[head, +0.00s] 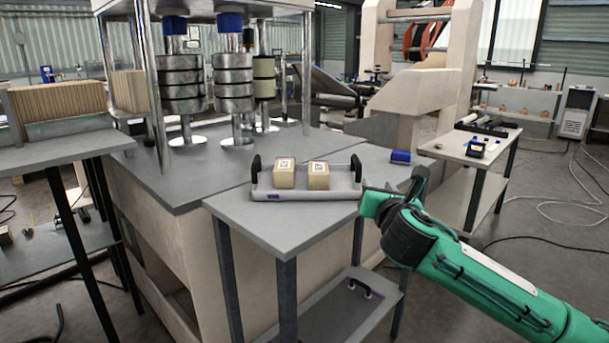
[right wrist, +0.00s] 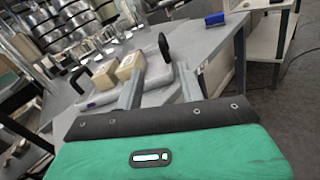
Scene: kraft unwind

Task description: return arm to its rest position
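My right arm (head: 480,285) is green and comes in from the lower right in the head view. Its gripper (head: 373,187) is at the right end of a grey tray (head: 285,196) on the table. In the right wrist view the two fingers of the gripper (right wrist: 160,84) stand apart with nothing between them, so it is open. The tray's black right handle (right wrist: 164,47) shows beyond the fingers. Whether a finger touches the tray I cannot tell. Two labelled tan blocks (head: 284,173) (head: 318,175) sit side by side in the tray. My left gripper is not in view.
The grey table (head: 255,222) has a lower shelf (head: 345,308). A blue item (head: 400,157) lies at its back right. A machine with stacked metal rollers (head: 181,85) stands behind left. A side table (head: 485,148) stands at right. Open floor lies around my right arm.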

